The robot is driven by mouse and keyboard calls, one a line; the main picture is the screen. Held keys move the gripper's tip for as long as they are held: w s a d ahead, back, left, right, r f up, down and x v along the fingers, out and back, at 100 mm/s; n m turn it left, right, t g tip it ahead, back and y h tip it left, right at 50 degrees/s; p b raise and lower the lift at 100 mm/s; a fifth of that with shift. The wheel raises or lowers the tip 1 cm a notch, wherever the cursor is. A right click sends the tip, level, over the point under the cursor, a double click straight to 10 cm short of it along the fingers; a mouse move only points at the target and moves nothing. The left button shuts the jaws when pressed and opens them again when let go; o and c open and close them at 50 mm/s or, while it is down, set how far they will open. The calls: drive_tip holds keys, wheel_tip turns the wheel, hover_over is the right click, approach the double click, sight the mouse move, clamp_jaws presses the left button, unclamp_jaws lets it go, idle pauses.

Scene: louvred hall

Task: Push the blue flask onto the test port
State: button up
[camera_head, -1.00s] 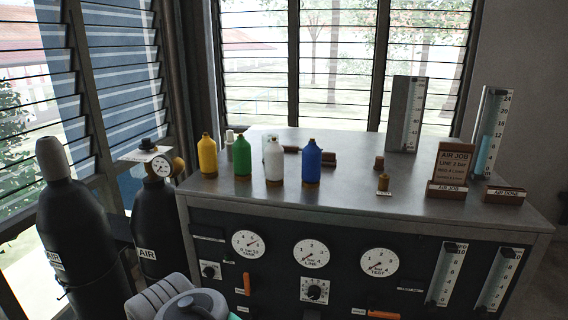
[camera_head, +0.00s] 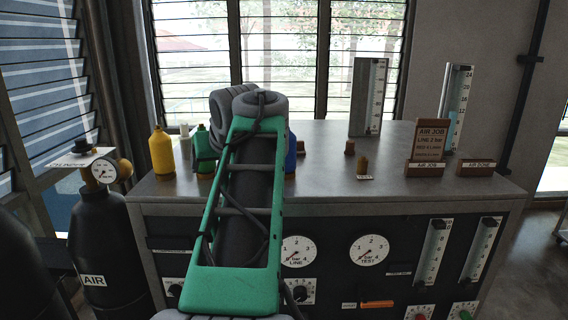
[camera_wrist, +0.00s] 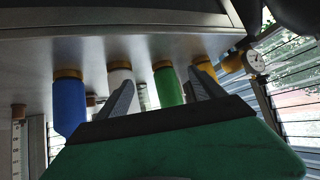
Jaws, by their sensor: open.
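The blue flask (camera_head: 291,152) stands upright on the bench, mostly hidden behind my arm in the head view. The head view hides my gripper behind my arm. The test port (camera_head: 362,166), a small brass fitting with a TEST label, stands bare on the bench, right of the blue flask.
The bench top (camera_head: 400,185) is clear around the test port. A brown stub (camera_head: 350,147) stands behind it. The AIR JOB sign (camera_head: 430,142) and AIR DONE block (camera_head: 476,169) are to the right. A black AIR cylinder (camera_head: 100,235) with a gauge stands left.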

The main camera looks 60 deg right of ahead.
drive_tip(key=s+d+r+m+g+h+b, duration=0.1)
drive_tip(key=s+d+r+m+h, duration=0.2)
drive_tip(key=s+d, duration=1.05)
drive_tip(key=shift+n, duration=0.3)
drive_tip(key=b+x, duration=0.2)
drive_tip(key=x, duration=0.6)
drive_tip(key=shift+w+d+f+b, duration=0.15)
drive_tip(key=shift+w+d+b, duration=0.05)
drive_tip(key=shift+w+b, duration=0.15)
drive_tip(key=shift+c, duration=0.2)
clamp_jaws()
